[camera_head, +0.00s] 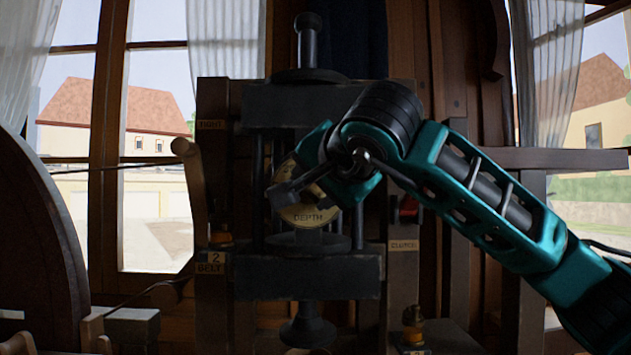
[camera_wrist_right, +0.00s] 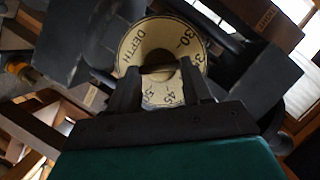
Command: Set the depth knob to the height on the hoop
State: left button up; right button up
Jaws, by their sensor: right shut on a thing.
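The depth knob has a round cream dial (camera_head: 308,216) marked DEPTH, mounted between two dark blocks of the machine. In the right wrist view the dial (camera_wrist_right: 136,45) shows "30" at its upper right and "45" near the bottom, partly covered. My right gripper (camera_head: 290,190) is at the dial's front, covering much of it in the head view. In the wrist view its fingers (camera_wrist_right: 158,80) are shut on the knob's centre. I cannot make out a pointer mark or a hoop with a written height. My left gripper is out of view.
A wooden lever (camera_head: 191,180) stands left of the machine, above a BELT label (camera_head: 210,268). A red switch (camera_head: 408,209) and a CLUTCH label (camera_head: 403,246) are at the right, near my forearm. A large dark wheel (camera_head: 35,235) fills the left edge.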

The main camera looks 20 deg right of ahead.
jog(key=shift+r+n+p, duration=0.3)
jog(key=shift+n+p, duration=0.2)
jog(key=shift+p, duration=0.2)
jog(key=shift+a+r+n+g+h+p, duration=0.15)
jog(key=shift+n+g+h+p, duration=0.35)
jog(key=shift+n+h+p, duration=0.45)
jog(key=shift+a+n+h+p, duration=0.1)
jog(key=shift+n+h+p, duration=0.15)
jog(key=shift+n+p, duration=0.45)
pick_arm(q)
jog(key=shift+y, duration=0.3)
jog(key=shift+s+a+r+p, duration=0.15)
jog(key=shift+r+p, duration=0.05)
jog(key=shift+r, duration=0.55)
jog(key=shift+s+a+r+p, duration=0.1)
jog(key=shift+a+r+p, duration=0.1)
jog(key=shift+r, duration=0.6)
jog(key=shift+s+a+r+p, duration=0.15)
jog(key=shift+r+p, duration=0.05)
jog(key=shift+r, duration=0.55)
pick_arm(e)
jog(key=shift+w+a+f+n+g+h, duration=0.1)
jog(key=shift+f+n+g+h, duration=0.1)
jog(key=shift+n+g+h, duration=0.15)
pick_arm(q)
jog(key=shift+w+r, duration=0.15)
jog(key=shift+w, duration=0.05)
pick_arm(e)
jog(key=o, duration=1.1)
jog(key=shift+c, duration=0.2)
